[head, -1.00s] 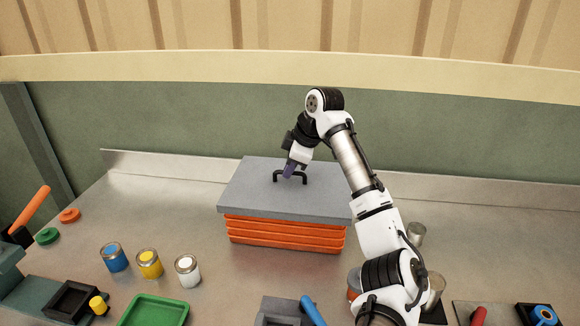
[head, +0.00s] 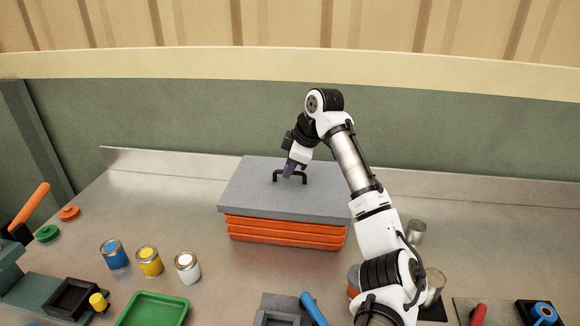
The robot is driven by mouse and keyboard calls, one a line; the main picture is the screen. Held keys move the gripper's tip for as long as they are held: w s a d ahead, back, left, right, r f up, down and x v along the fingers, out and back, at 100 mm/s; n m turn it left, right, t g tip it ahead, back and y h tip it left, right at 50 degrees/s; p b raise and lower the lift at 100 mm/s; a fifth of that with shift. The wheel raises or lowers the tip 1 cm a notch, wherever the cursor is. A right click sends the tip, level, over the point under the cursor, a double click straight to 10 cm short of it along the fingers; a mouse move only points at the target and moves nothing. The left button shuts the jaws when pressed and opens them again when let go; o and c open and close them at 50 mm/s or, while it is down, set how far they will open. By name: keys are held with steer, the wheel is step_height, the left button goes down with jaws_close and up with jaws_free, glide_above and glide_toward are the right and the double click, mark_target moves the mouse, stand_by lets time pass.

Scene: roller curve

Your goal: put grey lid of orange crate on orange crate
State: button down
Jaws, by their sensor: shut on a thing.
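The orange crate (head: 286,234) stands on the metal bench near the middle of the head view. The grey lid (head: 262,198) lies level over the crate's top and covers its opening. No clear gap shows between the lid and the crate's front wall. The lid has a black bridge handle (head: 276,177) on top. My gripper (head: 290,172) reaches down from above and is shut on this handle. The crate's inside is hidden under the lid. My arm hides part of the lid's and crate's right side.
A green tray (head: 152,309) lies at the front. Metal cups (head: 416,232) stand to the right, beside my arm.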

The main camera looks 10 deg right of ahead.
steer(key=c, duration=0.9)
jaws_free()
steer(key=shift+o, duration=0.2)
steer(key=shift+r+p, duration=1.15)
steer(key=shift+r, duration=0.15)
step_height(320, 180, up, 6)
steer(key=shift+r, duration=0.25)
steer(key=shift+s+f, duration=0.1)
